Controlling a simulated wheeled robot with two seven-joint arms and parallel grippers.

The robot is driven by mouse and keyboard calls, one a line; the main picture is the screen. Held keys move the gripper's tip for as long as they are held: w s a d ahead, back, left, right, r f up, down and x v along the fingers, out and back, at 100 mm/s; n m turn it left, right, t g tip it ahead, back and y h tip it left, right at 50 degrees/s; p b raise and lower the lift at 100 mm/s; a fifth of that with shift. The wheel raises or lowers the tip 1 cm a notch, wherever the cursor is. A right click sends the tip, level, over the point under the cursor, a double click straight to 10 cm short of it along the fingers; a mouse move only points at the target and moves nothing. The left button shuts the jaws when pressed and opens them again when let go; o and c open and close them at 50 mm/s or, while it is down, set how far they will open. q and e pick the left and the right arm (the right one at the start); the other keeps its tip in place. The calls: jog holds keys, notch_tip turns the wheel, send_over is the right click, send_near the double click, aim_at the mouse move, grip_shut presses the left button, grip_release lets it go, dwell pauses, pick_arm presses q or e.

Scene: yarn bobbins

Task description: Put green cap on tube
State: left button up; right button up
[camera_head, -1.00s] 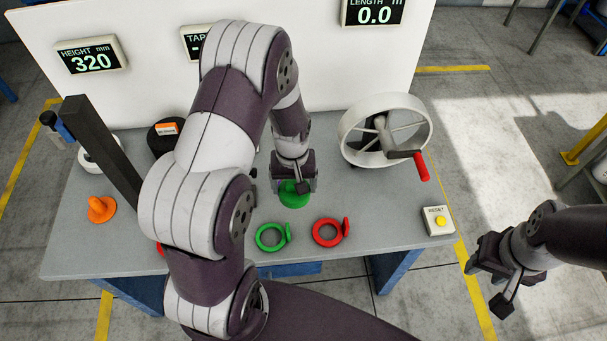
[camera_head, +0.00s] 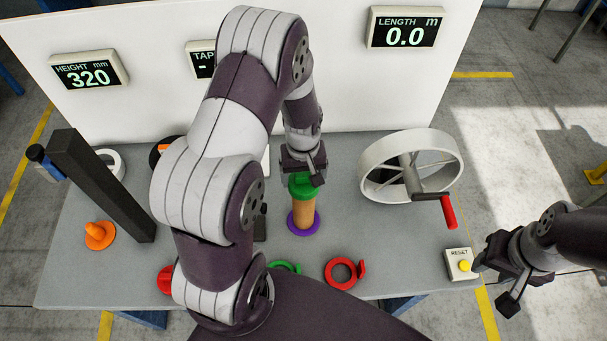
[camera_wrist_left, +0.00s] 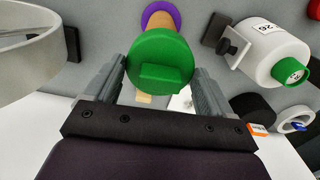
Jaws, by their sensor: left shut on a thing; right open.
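The green cap (camera_head: 303,187) is between the fingers of my left gripper (camera_head: 304,174), which is shut on it. The cap also fills the middle of the left wrist view (camera_wrist_left: 160,60), with its raised bar facing the camera. A tan tube (camera_head: 303,210) stands upright on the table with a purple base (camera_head: 291,222). The cap lines up with the tube's upper end and hides it; I cannot tell whether they touch. My right gripper (camera_head: 493,272) is open and empty at the right, beside the table.
A green ring (camera_head: 286,266) and a red ring (camera_head: 342,273) lie near the table's front edge. A white handwheel (camera_head: 412,135) stands right of the tube, and a reset box (camera_head: 458,264) sits at the right edge.

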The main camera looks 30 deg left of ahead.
aim_at(303, 183)
pick_arm(q)
jog(key=shift+w+a+f, duration=0.15)
jog(key=shift+w+a, duration=0.05)
jog(key=shift+w, duration=0.1)
jog(key=shift+s+d+r, duration=0.4)
jog(key=shift+s+r, duration=0.05)
jog(key=shift+s, duration=0.25)
jog(key=shift+w+a+f+b, duration=0.2)
jog(key=shift+f+b, duration=0.1)
jog(key=shift+f, duration=0.3)
jog(key=shift+w+a+f+b, duration=0.1)
jog(key=shift+w+f+b, duration=0.15)
jog(key=shift+f, duration=0.35)
jog(key=shift+f+b, duration=0.3)
jog(key=shift+f, duration=0.05)
jog(key=shift+d+f, duration=0.1)
jog(key=shift+f, duration=0.05)
jog(key=shift+s+d, duration=0.1)
jog(key=shift+s, duration=0.15)
pick_arm(e)
jog(key=shift+s+d+f, duration=0.1)
jog(key=shift+s+f, duration=0.15)
jog(key=shift+f, duration=0.65)
pick_arm(q)
jog(key=shift+w+f, duration=0.1)
jog(key=shift+w, duration=0.05)
pick_arm(e)
jog(key=shift+w, duration=0.15)
